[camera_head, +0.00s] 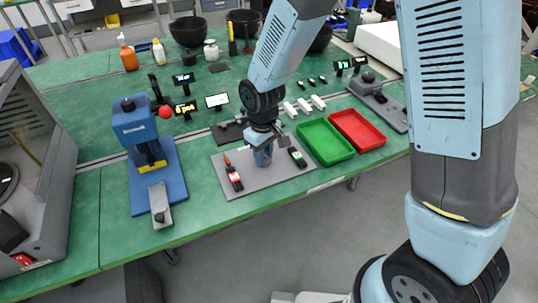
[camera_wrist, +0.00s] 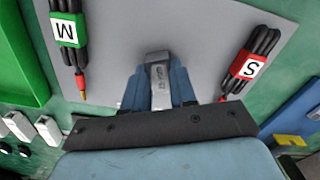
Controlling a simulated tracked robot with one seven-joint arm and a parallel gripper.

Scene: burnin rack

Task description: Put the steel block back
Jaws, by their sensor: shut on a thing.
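The steel block (camera_wrist: 158,72) is a small grey metal piece between the blue fingers of my gripper (camera_wrist: 158,92) in the wrist view. My gripper is shut on it, and the fingers hide its sides. In the head view my gripper (camera_head: 263,156) points down over the grey mat (camera_head: 215,160). The block is mostly hidden there, and I cannot tell whether it touches the mat.
A black cable with a red S label (camera_head: 235,177) and one with a green M label (camera_head: 297,156) lie on the mat, either side of my gripper. Green (camera_head: 325,141) and red (camera_head: 357,130) trays stand right. A blue press (camera_head: 137,127) stands left.

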